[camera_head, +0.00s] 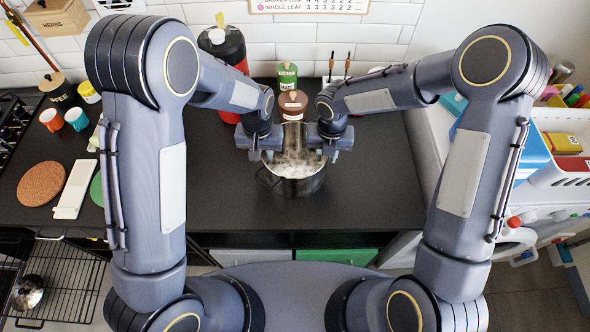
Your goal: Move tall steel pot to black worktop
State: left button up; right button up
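The tall steel pot (294,186) is in the middle of the head view, at the black worktop (375,185) near its front edge. Its lower side looks dark and shiny, its upper part pale, and a loop handle shows at its left. My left gripper (267,153) is at the pot's upper left side and my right gripper (321,153) at its upper right side. Both point down. The fingertips are small and partly hidden, so I cannot tell whether they close on the pot. Whether the pot's base touches the worktop is also unclear.
A brown-lidded jar (293,104) and a green-lidded jar (287,75) stand behind the pot. The hob (12,118) is at the far left. A cork mat (41,183) and white board (74,189) lie left. Worktop right of the pot is clear.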

pick_arm(q)
notch_tip(320, 180, up, 11)
jog(key=shift+f, duration=0.1)
jog(key=shift+r, duration=0.55)
pick_arm(e)
jog(key=shift+r, duration=0.15)
notch_tip(320, 180, up, 12)
jog(key=shift+f, duration=0.1)
